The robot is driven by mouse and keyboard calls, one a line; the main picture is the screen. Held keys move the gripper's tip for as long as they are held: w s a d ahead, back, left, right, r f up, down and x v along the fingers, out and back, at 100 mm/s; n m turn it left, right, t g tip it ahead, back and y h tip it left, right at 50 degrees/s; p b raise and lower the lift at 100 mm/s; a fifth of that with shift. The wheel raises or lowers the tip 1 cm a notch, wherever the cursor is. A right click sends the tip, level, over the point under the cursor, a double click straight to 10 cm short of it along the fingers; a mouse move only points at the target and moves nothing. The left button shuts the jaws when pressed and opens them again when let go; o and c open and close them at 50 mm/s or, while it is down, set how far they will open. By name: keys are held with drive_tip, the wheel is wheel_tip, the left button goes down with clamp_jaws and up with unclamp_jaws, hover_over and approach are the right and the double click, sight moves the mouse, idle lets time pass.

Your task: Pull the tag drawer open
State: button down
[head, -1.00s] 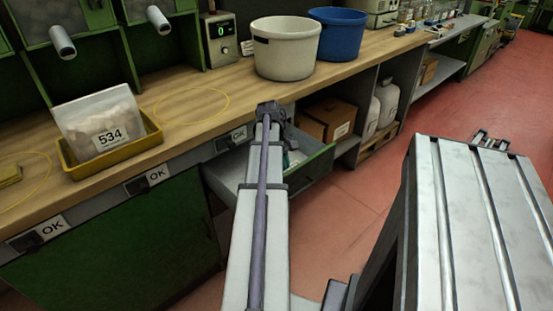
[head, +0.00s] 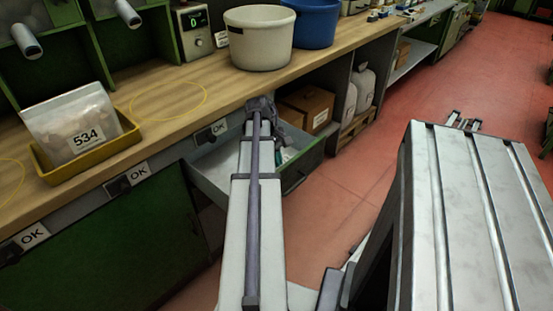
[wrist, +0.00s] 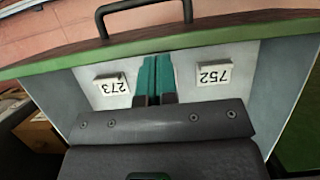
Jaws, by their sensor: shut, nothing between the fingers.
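The tag drawer (head: 212,178) stands open under the bench in the head view, with a grey inside and a green front. In the wrist view its green front edge (wrist: 230,32) runs across the top, with the dark bar handle (wrist: 145,8) beyond it. Two white tags, 273 (wrist: 111,86) and 752 (wrist: 213,74), show upside down inside the drawer. My gripper (wrist: 154,62) shows teal fingers, together and empty, over the drawer's inside between the tags. The fingertips point toward the front edge and are apart from the handle. In the head view my arm hides part of the drawer.
A yellow tray (head: 92,165) with a bag marked 534 (head: 78,125), a white tub (head: 258,48) and a blue tub (head: 312,25) stand on the bench. A cardboard box (head: 306,105) sits on the shelf right of the drawer. Red floor (head: 345,190) is clear before it.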

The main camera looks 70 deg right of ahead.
drive_tip(key=w+d+r+p, duration=0.3)
drive_tip(key=w+r+p, duration=0.4)
drive_tip(key=r+p, duration=0.2)
drive_tip(key=shift+r, duration=0.15)
drive_tip(key=w+a+r+m+t+h+p, duration=0.1)
drive_tip(key=w+a+r+t+p, duration=0.1)
drive_tip(key=w+a, duration=0.7)
drive_tip(key=w+a+r+m+t+h+p, duration=0.1)
drive_tip(key=w+a+p, duration=0.35)
drive_tip(key=a, duration=0.95)
drive_tip(key=w+a+r+n+p, duration=0.1)
drive_tip(key=w+a+r+n, duration=0.1)
drive_tip(key=a, duration=1.3)
drive_tip(key=w+a+r+n+t+p, duration=0.1)
drive_tip(key=w+a+r+n+p, duration=0.1)
drive_tip(key=a, duration=1.2)
drive_tip(key=shift+w+a+r+n, duration=0.4)
drive_tip(key=shift+w+r+n, duration=0.15)
drive_tip(key=shift+n, duration=0.65)
